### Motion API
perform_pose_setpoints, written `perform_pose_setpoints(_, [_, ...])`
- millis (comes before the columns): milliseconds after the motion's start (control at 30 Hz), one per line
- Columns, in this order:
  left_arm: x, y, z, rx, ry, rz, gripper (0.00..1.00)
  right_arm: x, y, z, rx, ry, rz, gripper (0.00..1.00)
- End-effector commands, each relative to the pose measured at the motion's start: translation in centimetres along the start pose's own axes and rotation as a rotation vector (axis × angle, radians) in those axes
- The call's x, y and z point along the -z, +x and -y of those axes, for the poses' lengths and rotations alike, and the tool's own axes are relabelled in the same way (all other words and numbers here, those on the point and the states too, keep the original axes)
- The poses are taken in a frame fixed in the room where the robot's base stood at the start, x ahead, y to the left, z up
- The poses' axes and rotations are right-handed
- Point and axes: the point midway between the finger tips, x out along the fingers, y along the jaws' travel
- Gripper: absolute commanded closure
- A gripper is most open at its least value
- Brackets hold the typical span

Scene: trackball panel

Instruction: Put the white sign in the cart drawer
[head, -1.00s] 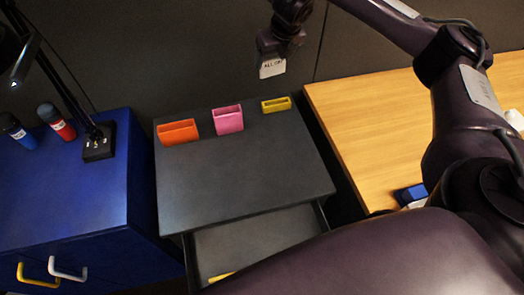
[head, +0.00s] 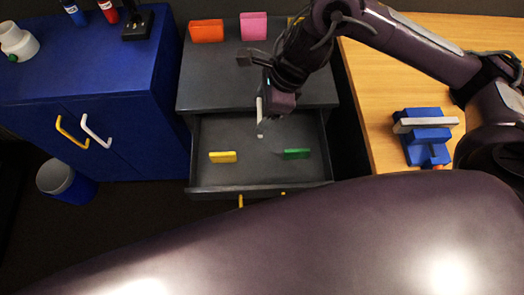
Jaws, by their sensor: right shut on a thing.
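The white sign (head: 259,110) is seen nearly edge-on in my right gripper (head: 266,93), which is shut on it. The sign hangs over the back part of the open cart drawer (head: 204,140). I cannot tell whether its lower edge touches the drawer floor. The drawer is pulled out from the dark grey cart (head: 212,75) and holds a yellow block (head: 222,157) at the left and a green block (head: 296,154) at the right. My left gripper is out of view.
Orange (head: 206,31) and pink (head: 253,27) holders stand at the cart's back. A blue cabinet (head: 110,85) is left; a wooden table (head: 385,75) with a blue-and-white object (head: 425,140) is right. A bin (head: 66,182) stands on the floor. My large dark arm link covers the foreground.

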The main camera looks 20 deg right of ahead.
Motion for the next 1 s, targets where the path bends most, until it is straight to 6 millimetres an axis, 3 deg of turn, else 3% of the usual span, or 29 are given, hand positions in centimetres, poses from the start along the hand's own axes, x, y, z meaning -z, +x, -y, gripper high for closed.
perform_pose_setpoints(167, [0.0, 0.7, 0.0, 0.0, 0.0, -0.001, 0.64, 0.6, 1.9, -0.7, -0.016, -0.021, 0.001, 0.52])
perform_pose_setpoints(467, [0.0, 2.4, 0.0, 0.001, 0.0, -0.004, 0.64, 3.6, 8.8, -0.8, -0.018, -0.014, -0.002, 0.52])
perform_pose_setpoints(700, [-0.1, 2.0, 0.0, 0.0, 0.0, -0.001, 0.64, 5.5, 13.4, -0.7, -0.013, -0.017, -0.003, 0.52])
perform_pose_setpoints(1000, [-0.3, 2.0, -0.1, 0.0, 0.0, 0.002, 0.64, 6.7, 16.2, -0.7, -0.014, -0.017, -0.003, 0.52])
